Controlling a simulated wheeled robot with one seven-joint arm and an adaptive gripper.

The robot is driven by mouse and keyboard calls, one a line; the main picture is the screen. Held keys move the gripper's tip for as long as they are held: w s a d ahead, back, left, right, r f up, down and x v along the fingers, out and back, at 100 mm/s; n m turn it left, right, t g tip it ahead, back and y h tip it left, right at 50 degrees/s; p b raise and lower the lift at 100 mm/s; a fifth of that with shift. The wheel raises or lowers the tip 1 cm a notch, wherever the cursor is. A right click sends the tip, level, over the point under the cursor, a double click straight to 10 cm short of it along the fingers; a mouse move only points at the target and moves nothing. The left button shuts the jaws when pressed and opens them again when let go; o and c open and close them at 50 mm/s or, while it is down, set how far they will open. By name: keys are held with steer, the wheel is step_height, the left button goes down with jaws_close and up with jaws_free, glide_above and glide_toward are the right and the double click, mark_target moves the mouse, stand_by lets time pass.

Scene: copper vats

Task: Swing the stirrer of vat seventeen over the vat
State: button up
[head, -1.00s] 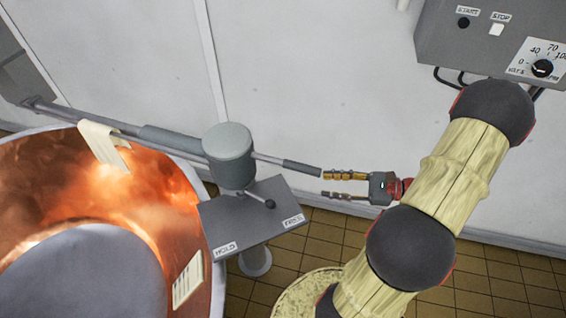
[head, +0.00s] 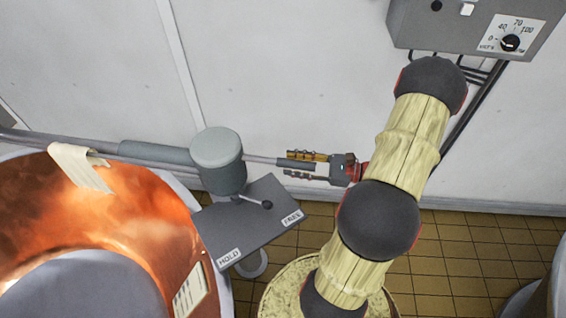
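The stirrer's long grey bar (head: 70,141) runs through the head of a grey post (head: 218,165) in the head view. Its left part lies behind and across the far edge of the copper vat (head: 150,225). Its dark grip end (head: 292,163) sticks out to the right of the post. My gripper (head: 303,166) is open, with one finger above and one below this grip end in the picture. Contact cannot be told. A small black-knobbed lever (head: 262,203) on the post's plate (head: 240,215) points right, nearer the FREE label than HOLD. The vat's number is not readable.
A grey control box (head: 470,25) with a dial hangs on the wall at upper right. Another rounded grey vessel (head: 540,295) shows at lower right.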

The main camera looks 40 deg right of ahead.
mark_target(284, 161)
steer(key=shift+x, duration=1.6)
steer(key=shift+c, duration=0.5)
steer(key=c, duration=0.8)
jaws_close()
